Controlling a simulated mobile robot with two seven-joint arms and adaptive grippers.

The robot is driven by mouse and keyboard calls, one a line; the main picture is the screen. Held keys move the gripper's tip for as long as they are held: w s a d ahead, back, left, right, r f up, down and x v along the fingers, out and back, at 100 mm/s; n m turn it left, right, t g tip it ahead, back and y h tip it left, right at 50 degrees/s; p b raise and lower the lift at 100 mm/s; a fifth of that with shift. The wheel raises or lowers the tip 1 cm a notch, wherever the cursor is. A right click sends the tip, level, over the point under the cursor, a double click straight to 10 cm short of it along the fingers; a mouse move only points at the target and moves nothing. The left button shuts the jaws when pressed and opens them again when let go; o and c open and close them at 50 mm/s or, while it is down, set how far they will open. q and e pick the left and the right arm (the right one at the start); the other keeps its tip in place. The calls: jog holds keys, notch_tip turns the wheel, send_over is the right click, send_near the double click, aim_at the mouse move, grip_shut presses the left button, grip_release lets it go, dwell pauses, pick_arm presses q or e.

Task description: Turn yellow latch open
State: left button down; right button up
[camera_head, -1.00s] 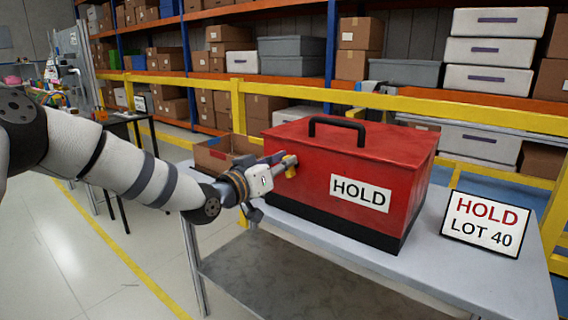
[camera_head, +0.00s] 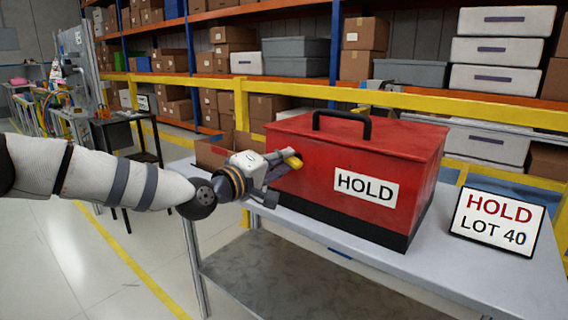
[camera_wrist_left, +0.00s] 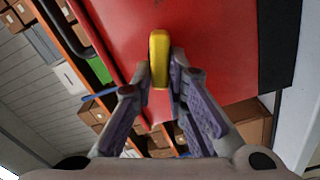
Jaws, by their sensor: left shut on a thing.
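A red box (camera_head: 345,165) with a black handle, a black base and a white HOLD label stands on a grey table. My right gripper is in neither view.
A HOLD LOT 40 sign (camera_head: 497,221) stands on the table (camera_head: 300,228) right of the box. An open cardboard box (camera_head: 213,152) is behind my left gripper. A yellow rail (camera_head: 400,99) and loaded shelves are behind the table.

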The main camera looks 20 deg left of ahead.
pick_arm(q)
jog(key=shift+f+n+b, duration=0.2)
jog(key=shift+n+b, duration=0.25)
jog(key=shift+n, duration=0.5)
jog(key=shift+f+n+b, duration=0.2)
jog(key=shift+n+b, duration=0.25)
jog(key=shift+n, duration=0.5)
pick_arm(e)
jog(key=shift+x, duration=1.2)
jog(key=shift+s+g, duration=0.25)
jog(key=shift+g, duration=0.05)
pick_arm(q)
jog(key=c, duration=1.6)
grip_release()
jog(key=shift+d+r, duration=0.1)
jog(key=shift+s+a, duration=0.2)
jog(key=shift+s, duration=0.15)
jog(key=v, duration=1.1)
jog(key=shift+s, duration=0.2)
